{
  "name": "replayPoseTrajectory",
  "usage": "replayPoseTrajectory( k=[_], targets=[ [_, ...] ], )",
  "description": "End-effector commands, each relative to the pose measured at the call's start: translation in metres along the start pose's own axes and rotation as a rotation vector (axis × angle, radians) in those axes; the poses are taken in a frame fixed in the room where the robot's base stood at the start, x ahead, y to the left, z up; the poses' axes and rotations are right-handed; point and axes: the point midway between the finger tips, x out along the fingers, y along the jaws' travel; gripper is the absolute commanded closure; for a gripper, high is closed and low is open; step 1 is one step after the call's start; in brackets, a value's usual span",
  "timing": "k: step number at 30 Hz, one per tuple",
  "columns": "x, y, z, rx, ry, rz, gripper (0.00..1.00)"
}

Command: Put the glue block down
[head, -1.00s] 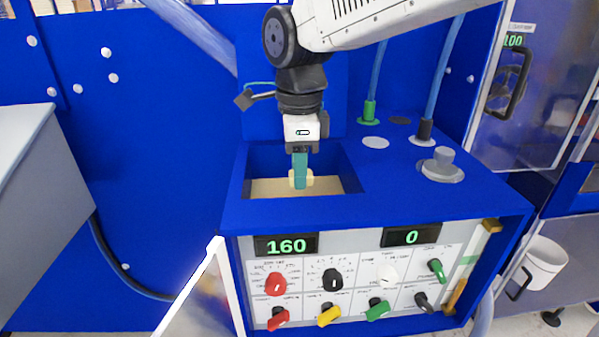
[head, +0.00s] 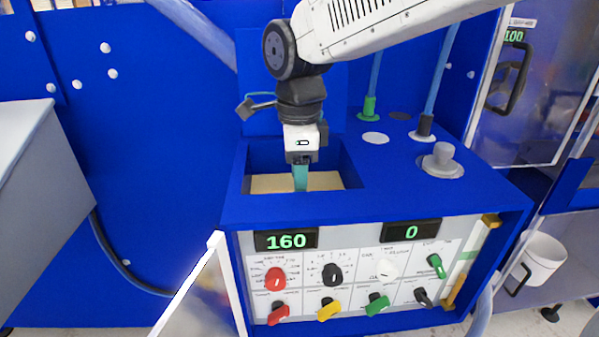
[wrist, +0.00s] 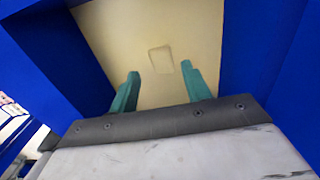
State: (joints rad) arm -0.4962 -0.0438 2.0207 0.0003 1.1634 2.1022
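The glue block (wrist: 160,59) is a small cream block, almost the same colour as the cream floor of the blue well. In the wrist view it lies on that floor, just ahead of my fingertips and between their lines. My gripper (wrist: 160,72) has two teal fingers spread apart, with a gap on each side of the block; it is empty. In the head view my gripper (head: 300,187) points straight down inside the well, and I cannot pick out the block there.
The well's cream floor (head: 333,181) is bounded by blue walls close around my fingers. A grey knob (head: 442,160) and hose fittings stand on the machine top to the right. A control panel with displays reading 160 and 0 is on the front.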

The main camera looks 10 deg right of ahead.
Motion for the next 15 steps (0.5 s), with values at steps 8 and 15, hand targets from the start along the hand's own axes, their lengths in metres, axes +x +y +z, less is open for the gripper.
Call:
replayPoseTrajectory(
  k=[8,15],
  targets=[
    [-0.004,0.000,0.000,0.000,-0.001,-0.001,0.52],
    [-0.045,-0.001,0.001,0.000,-0.002,-0.004,0.52]
  ],
)
